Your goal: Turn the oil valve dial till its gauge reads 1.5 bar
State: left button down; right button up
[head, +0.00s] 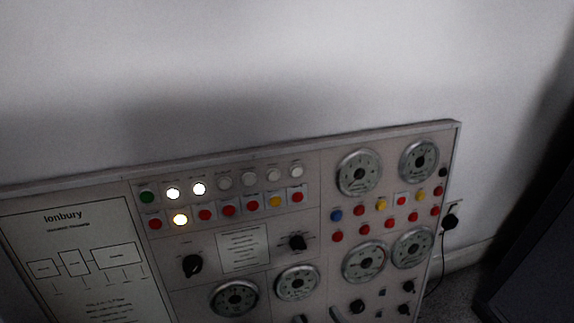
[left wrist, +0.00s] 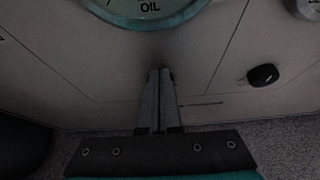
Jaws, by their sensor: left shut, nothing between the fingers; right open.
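In the left wrist view, the OIL gauge (left wrist: 150,10) shows only its lower part at the top edge. Its needle and reading are out of view. My left gripper (left wrist: 160,73) is shut and empty, pointing at the panel just below this gauge. A small dark shape (left wrist: 172,76) shows beside the fingertips; it may be the oil valve dial, mostly hidden, and contact cannot be told. My left gripper is not seen there.
The tilted-looking control panel (head: 290,150) carries several gauges, lamps, coloured buttons and black knobs (head: 192,266). Another black knob (left wrist: 263,75) is right of my left fingers. A dark cabinet (head: 535,250) stands at the right. A plain wall is behind.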

pick_arm(q)
jog(key=s+d+r+p, duration=0.1)
jog(key=s+p, duration=0.2)
jog(key=s, duration=0.2)
jog(key=shift+s+d+r, duration=0.25)
jog(key=shift+s+r, duration=0.1)
dwell(0.5)
